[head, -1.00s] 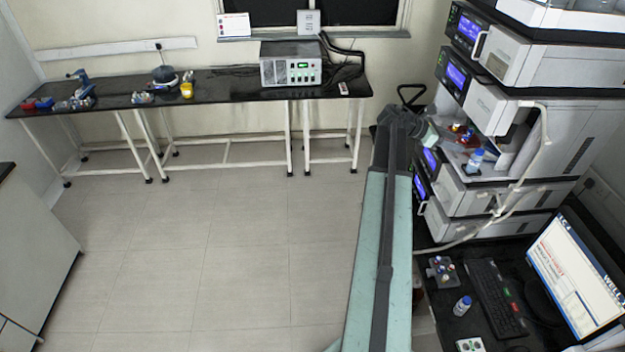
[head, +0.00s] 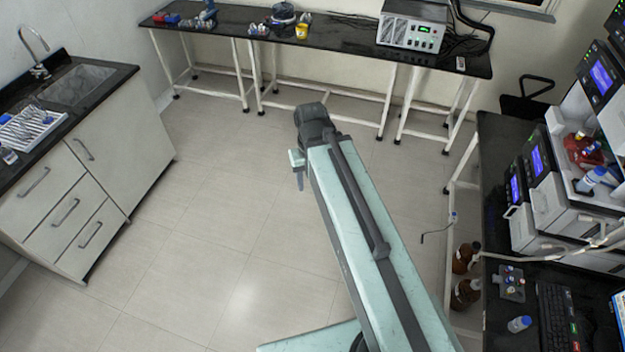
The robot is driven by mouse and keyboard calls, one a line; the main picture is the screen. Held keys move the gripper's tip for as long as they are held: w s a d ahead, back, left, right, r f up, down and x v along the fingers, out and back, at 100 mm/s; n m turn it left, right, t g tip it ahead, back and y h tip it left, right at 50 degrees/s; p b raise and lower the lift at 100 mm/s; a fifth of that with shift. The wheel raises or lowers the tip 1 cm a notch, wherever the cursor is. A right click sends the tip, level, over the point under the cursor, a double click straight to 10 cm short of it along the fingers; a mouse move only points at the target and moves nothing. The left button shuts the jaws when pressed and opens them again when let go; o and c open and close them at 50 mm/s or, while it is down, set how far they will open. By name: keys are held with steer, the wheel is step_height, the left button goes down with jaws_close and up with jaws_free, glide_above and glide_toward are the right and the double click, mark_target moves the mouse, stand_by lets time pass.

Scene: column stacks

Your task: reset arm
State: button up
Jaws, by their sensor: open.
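My gripper (head: 299,173) shows at the end of my arm in the head view, left of the wrist and over the open floor. It points down and holds nothing that I can see. Its fingers are small and partly hidden by the arm's end. It is well apart from the column stack (head: 545,195) at the right and from the benches.
A sink counter with drawers (head: 70,200) stands at the left. A black bench (head: 350,35) with a power unit (head: 412,25) runs along the back. Brown bottles (head: 465,290) sit under the right bench. The tiled floor (head: 230,200) between them is clear.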

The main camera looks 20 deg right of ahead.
step_height(320, 180, down, 18)
steer(key=b, duration=1.8)
steer(key=shift+d, duration=0.2)
